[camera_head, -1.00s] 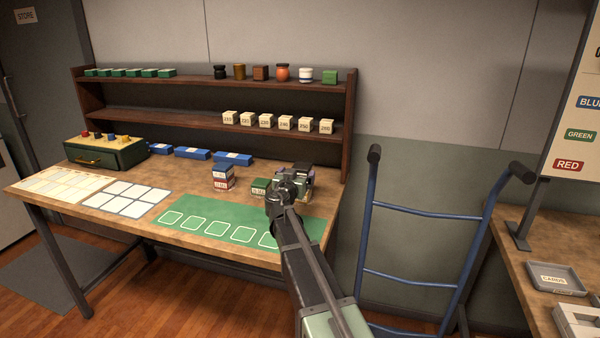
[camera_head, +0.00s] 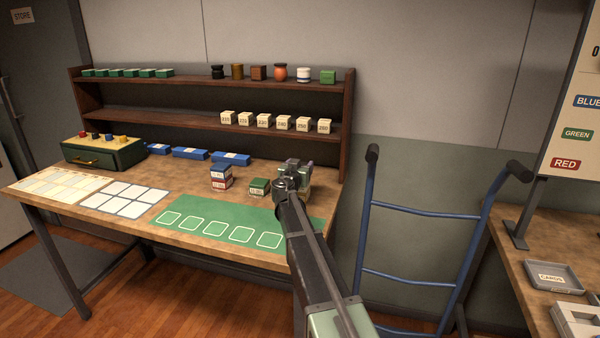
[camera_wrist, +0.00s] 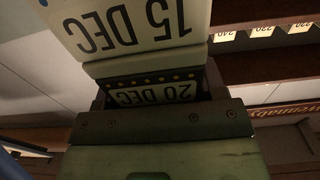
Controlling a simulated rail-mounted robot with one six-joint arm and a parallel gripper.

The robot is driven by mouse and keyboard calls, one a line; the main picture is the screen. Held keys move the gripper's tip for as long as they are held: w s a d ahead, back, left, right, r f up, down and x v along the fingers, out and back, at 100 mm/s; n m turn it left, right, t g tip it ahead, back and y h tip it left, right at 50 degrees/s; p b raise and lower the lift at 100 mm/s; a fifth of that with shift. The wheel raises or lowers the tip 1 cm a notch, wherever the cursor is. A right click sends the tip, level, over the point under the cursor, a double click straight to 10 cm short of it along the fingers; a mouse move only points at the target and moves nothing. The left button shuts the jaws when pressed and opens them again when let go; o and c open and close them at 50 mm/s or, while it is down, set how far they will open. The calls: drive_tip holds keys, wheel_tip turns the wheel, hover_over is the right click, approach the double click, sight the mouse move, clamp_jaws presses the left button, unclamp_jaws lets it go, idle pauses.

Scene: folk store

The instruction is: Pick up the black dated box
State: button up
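In the wrist view, a dark box (camera_wrist: 150,78) with a row of gold dots and an upside-down label "20 DEC" sits just beyond my gripper (camera_wrist: 156,95), between its dark side parts. Its edges are partly hidden, and I cannot tell whether the fingers touch it. A larger, pale label reading "15 DEC" (camera_wrist: 130,25) lies right against it in the picture, above it and nearer the camera. In the head view, my gripper (camera_head: 290,180) is over the right end of the table and hides most of what is behind it.
Left of my gripper stand a green box (camera_head: 259,187) and a blue box (camera_head: 221,171) on a red one (camera_head: 221,183). A green mat (camera_head: 195,238) lies in front. The shelf (camera_head: 190,114) with numbered cream boxes is behind. A blue hand truck (camera_head: 420,211) stands at right.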

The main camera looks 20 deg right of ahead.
drive_tip(key=c, duration=0.3)
drive_tip(key=shift+r, duration=0.15)
wheel_tip(320, 180, up, 20)
drive_tip(key=p, duration=2)
